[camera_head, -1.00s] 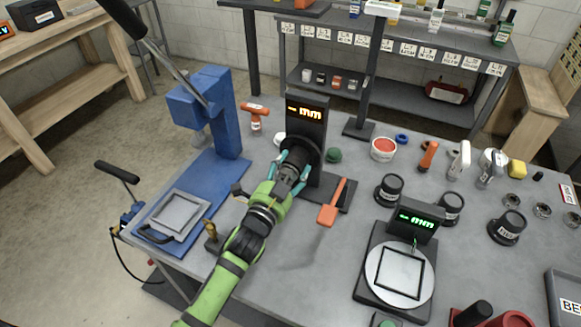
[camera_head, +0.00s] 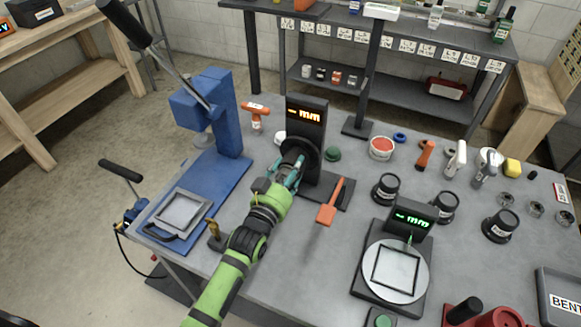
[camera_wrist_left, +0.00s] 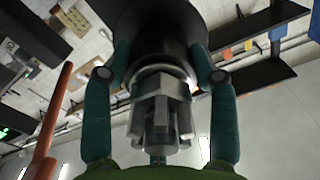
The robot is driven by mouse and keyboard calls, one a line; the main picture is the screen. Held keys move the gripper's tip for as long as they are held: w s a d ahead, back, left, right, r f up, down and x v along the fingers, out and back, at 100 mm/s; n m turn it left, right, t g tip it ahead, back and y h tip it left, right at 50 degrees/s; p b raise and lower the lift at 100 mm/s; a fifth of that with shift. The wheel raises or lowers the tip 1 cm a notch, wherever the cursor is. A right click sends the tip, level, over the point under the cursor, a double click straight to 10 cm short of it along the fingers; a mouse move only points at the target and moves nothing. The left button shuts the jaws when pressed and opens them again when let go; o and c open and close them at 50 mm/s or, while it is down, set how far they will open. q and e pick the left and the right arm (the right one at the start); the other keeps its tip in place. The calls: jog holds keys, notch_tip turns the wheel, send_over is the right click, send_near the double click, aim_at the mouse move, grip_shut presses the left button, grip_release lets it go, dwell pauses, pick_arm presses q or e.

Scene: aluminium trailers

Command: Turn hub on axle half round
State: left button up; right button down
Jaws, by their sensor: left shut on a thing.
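The hub (camera_head: 301,147) is a dark round piece on the front of a black upright stand (camera_head: 303,112) with an orange lit "mm" display. My left gripper (camera_head: 290,170) reaches it from the front, its teal fingers shut on it. In the left wrist view, the hub (camera_wrist_left: 157,38) is a wide dark body with a pale ring. The fingers of the left gripper (camera_wrist_left: 160,66) lie on either side of it. A slotted metal end (camera_wrist_left: 161,112), perhaps of the axle, points toward the palm. The axle inside the hub is hidden. My right gripper is not in view.
A blue press (camera_head: 212,115) stands to the left. A round-plate scale (camera_head: 397,270) with a green display is at the front right. Several black weights and small tools fill the right side.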

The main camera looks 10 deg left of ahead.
pick_arm(q)
jog(key=shift+f+n, duration=0.1)
jog(key=shift+n, duration=1.1)
jog(key=shift+f, duration=0.15)
jog(key=o, duration=1.1)
jog(key=s, duration=0.4)
jog(key=s+a, duration=0.1)
jog(key=s, duration=0.3)
jog(key=s+a, duration=0.1)
jog(key=s, duration=0.3)
jog(key=shift+a, duration=0.2)
jog(key=shift+w, duration=0.1)
